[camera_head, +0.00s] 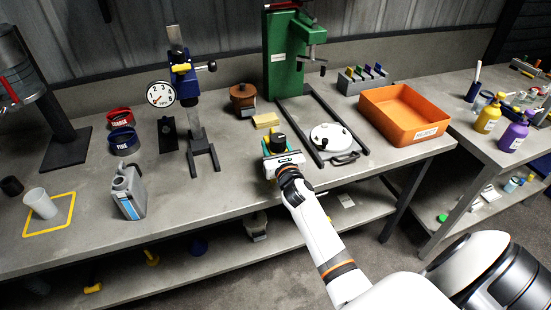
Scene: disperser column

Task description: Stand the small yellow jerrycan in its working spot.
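My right gripper (277,145) is over the front of the workbench, left of the white round lid. A black cap-like top with a little yellow shows between its teal fingers. The gripper hides most of this thing, so I cannot tell whether it is the small yellow jerrycan or whether the fingers grip it. A grey jerrycan (130,192) with a blue label stands upright at the left. A yellow square outline (29,233) on the bench has a white cup (40,203) inside it. My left gripper is not in view.
A blue stand with a dial gauge (160,94), a green press (284,60) and an orange bin (405,114) stand on the bench (225,207). A yellow sponge (265,120) lies behind my gripper. Yellow (488,117) and purple (513,136) bottles stand on the right bench.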

